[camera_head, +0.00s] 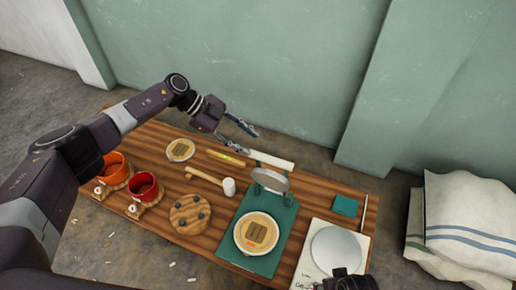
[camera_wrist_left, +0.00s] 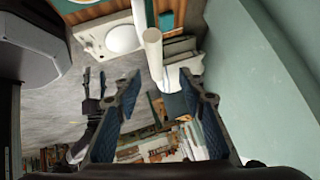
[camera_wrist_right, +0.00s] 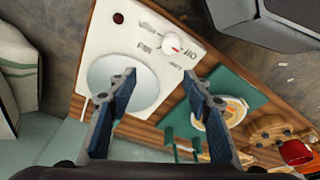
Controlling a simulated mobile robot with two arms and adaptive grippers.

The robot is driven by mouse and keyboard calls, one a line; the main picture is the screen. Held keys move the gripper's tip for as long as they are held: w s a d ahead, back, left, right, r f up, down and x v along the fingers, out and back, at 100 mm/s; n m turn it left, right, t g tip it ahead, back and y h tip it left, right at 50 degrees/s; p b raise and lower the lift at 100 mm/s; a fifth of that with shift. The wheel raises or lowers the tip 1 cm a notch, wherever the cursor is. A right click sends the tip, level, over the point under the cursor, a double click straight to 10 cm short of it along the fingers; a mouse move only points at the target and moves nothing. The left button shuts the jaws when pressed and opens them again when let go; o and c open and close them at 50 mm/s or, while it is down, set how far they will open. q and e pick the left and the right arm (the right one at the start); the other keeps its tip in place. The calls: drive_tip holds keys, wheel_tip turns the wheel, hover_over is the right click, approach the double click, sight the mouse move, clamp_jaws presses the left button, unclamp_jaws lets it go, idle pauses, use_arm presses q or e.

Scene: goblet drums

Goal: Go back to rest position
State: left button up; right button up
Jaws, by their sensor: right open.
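My left gripper (camera_head: 250,140) hangs over the back edge of the wooden table (camera_head: 140,222), above the mallet and the yellow tool. My right gripper shows only partly at the bottom edge of the head view, by the white hotplate (camera_head: 309,268). In the right wrist view my right gripper (camera_wrist_right: 160,76) is open and empty, with the hotplate's round plate (camera_wrist_right: 112,75) beyond its fingers. The right arm is mostly out of the head view.
An orange pot (camera_head: 112,170) and a red pot (camera_head: 143,186) stand at the table's left. A wooden disc with dark knobs (camera_head: 190,214), a mallet (camera_head: 229,186) and a green press (camera_head: 276,262) holding a round piece lie rightward. White sacks (camera_head: 470,215) lie right. A green wall (camera_head: 240,60) stands behind.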

use_arm(q)
drive_tip(key=shift+a+r, duration=0.5)
